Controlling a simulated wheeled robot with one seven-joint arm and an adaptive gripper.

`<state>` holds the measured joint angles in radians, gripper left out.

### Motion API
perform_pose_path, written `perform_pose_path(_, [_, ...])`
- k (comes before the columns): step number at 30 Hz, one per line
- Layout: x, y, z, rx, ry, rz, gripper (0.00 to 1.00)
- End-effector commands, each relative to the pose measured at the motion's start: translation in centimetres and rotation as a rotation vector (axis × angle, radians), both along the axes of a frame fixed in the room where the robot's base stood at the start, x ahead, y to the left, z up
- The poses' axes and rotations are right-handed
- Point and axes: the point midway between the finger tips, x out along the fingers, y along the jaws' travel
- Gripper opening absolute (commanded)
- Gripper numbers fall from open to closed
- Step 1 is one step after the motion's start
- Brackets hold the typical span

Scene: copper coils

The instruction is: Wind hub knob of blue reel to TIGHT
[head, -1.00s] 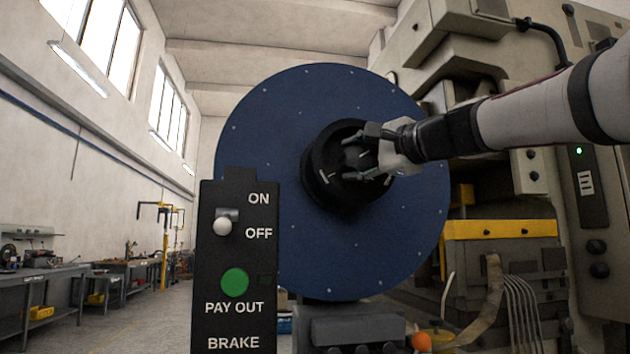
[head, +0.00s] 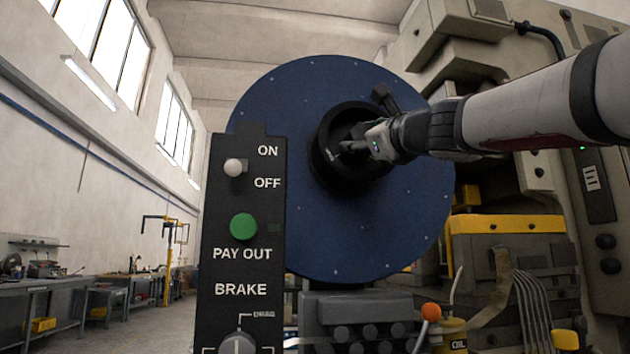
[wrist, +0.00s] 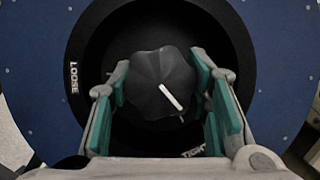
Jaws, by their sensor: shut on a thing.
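The blue reel (head: 285,120) stands upright, with a black hub ring (head: 345,182) at its centre. In the wrist view the dark, lobed hub knob (wrist: 158,82) sits inside the ring. A white pointer line (wrist: 171,97) on it slants toward the lower right. The word LOOSE (wrist: 73,79) is on the ring at the left, and TIGHT (wrist: 193,152) is at the bottom, partly hidden. My gripper (wrist: 163,88) is shut on the knob, with a teal-padded finger on each side. In the head view my gripper (head: 358,147) reaches into the hub and hides the knob.
A black panel (head: 217,215) stands in front of the reel's left side, with a toggle (head: 234,167), a green button (head: 243,227) and a brake dial (head: 237,345). A large machine (head: 520,180) fills the right. An orange-tipped lever (head: 431,312) stands at the lower right.

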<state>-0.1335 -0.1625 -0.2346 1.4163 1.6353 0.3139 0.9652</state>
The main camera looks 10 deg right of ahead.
Motion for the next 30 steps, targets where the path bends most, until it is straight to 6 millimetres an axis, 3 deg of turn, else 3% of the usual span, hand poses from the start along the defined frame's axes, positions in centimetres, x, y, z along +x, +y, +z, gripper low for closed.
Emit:
perform_pose_path(9, [0.13, 0.05, -0.24, 0.095, 0.004, 0.001, 0.16])
perform_pose_path(23, [0.14, 0.01, -0.18, 0.108, 0.003, 0.0, 0.16])
perform_pose_path(24, [0.14, 0.02, -0.19, 0.108, 0.003, 0.0, 0.48])
perform_pose_path(26, [0.13, 0.02, -0.18, 0.108, 0.003, 0.0, 0.62])
perform_pose_path(30, [0.09, 0.02, -0.11, 0.107, 0.002, 0.0, 0.64])
